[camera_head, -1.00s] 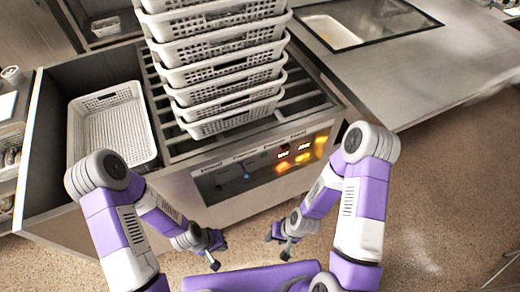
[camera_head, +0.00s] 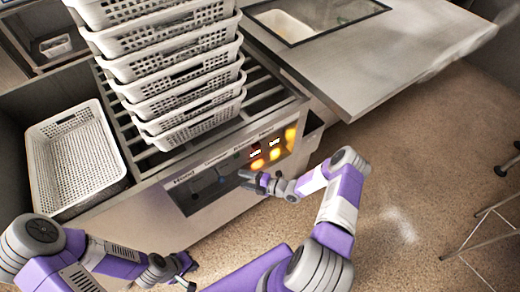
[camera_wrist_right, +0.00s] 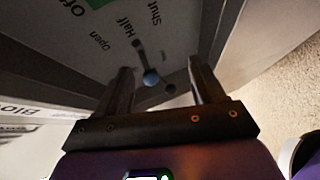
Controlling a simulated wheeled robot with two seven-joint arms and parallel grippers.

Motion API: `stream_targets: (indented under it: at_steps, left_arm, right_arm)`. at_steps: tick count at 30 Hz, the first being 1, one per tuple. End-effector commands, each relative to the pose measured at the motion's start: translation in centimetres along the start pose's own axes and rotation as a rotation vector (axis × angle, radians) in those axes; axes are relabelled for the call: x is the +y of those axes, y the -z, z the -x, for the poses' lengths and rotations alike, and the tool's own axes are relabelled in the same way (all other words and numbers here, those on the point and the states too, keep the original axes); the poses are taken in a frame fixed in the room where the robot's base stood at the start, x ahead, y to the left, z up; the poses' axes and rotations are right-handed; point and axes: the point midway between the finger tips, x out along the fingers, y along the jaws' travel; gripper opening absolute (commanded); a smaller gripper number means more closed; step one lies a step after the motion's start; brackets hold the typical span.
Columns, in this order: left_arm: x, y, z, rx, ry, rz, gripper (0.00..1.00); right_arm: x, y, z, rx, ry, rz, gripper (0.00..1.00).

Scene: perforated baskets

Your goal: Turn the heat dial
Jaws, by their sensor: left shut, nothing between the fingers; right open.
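The control panel (camera_head: 199,190) is on the front of the steel unit, with a blue knob, lit red displays and glowing yellow spots. I cannot tell which control is the heat dial. My right gripper (camera_head: 246,181) is open in front of the panel. In the right wrist view, a blue ball knob (camera_wrist_right: 151,77) on a dark lever shows between the open fingers (camera_wrist_right: 158,65), without visible contact. "Open", "Half" and "Shut" labels are beside it. My left gripper (camera_head: 190,273) is shut and empty, low in the head view, away from the panel.
A stack of white perforated baskets (camera_head: 172,75) stands on the unit's slatted top. Another basket (camera_head: 75,160) sits in the left bay. A steel table (camera_head: 370,70) extends to the right. The floor (camera_head: 400,150) at right is clear up to a metal-legged stand (camera_head: 480,225).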

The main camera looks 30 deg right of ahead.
Motion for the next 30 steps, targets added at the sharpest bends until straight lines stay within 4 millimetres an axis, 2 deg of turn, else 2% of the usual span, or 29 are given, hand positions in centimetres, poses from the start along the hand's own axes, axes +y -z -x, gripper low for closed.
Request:
stream_targets:
  at_steps: [1,3,6,7,11,22,30]
  left_arm:
    - [0.0,0.0,0.1,0.000,0.000,0.000,0.00]
    - [0.0,0.0,0.1,0.000,0.000,0.000,0.00]
    - [0.0,0.0,0.1,0.000,0.000,0.000,0.00]
    - [0.0,0.0,0.1,0.000,0.000,0.000,0.00]
    - [0.0,0.0,-0.1,0.000,0.000,0.000,0.00]
    - [-0.5,0.1,-1.3,0.000,0.000,0.000,0.00]
    - [-0.6,0.1,-1.4,0.000,0.000,0.000,0.00]
  right_arm:
    - [0.4,-3.4,1.4,-0.115,-0.079,-0.121,0.68]
    - [1.1,-7.1,3.3,-0.236,-0.187,-0.258,0.68]
    - [1.6,-10.5,5.6,-0.344,-0.302,-0.376,0.68]
    - [1.7,-11.1,6.1,-0.362,-0.325,-0.397,0.68]
    - [2.0,-12.6,6.3,-0.396,-0.370,-0.436,0.68]
    - [3.4,-14.8,1.4,-0.391,-0.366,-0.433,0.68]
    - [3.8,-15.4,0.4,-0.393,-0.365,-0.434,0.68]
